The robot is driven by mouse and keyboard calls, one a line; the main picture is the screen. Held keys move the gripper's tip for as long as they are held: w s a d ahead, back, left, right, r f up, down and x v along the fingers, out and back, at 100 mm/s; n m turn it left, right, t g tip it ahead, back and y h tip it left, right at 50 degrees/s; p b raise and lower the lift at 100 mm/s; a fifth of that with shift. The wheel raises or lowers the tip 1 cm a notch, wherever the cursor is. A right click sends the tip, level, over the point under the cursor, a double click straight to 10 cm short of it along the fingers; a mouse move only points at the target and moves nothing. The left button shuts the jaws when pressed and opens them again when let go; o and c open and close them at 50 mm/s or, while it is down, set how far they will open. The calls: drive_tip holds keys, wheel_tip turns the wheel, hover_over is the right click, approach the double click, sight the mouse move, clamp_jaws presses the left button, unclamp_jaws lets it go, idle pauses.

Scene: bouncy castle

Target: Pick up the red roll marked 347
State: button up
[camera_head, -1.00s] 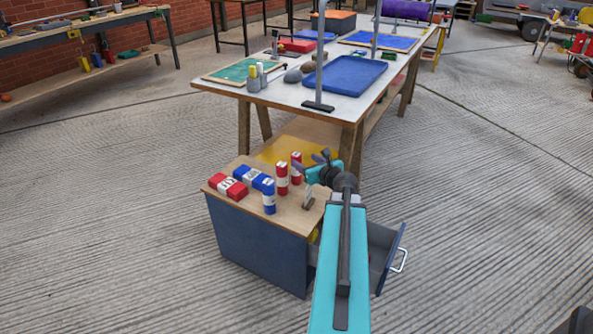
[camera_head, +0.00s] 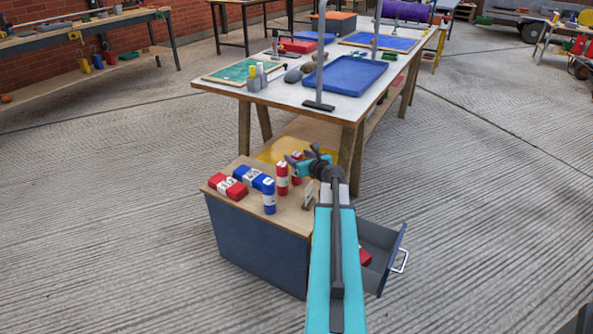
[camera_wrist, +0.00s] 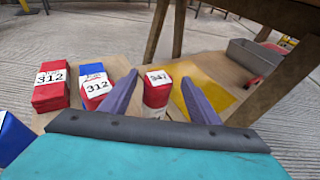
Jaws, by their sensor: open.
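A red roll (camera_wrist: 157,92) with a white label that seems to read 347 stands upright in the wrist view, between the two fingers of my gripper (camera_wrist: 160,78). The fingers are open, one on each side of it; I cannot tell if they touch it. In the head view my gripper (camera_head: 296,160) is at the back right of the cabinet top, partly covering an upright red roll (camera_head: 296,178). Another upright red roll (camera_head: 282,178) stands just left of it. A red roll marked 312 (camera_wrist: 50,88) is at the left in the wrist view.
On the cabinet top (camera_head: 285,222) are also a lying red roll (camera_head: 228,187), a lying blue roll (camera_head: 248,176) and an upright blue roll (camera_head: 269,196). An open drawer (camera_head: 385,243) juts out at right. A worktable leg (camera_head: 357,160) rises close behind.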

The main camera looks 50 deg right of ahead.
drive_tip(key=b+x, duration=0.1)
drive_tip(key=x, duration=0.4)
drive_tip(key=shift+w+a+b, duration=0.1)
drive_tip(key=shift+w+b, duration=0.1)
drive_tip(key=shift+b, duration=0.1)
idle(0.6)
clamp_jaws()
drive_tip(key=shift+r, duration=0.15)
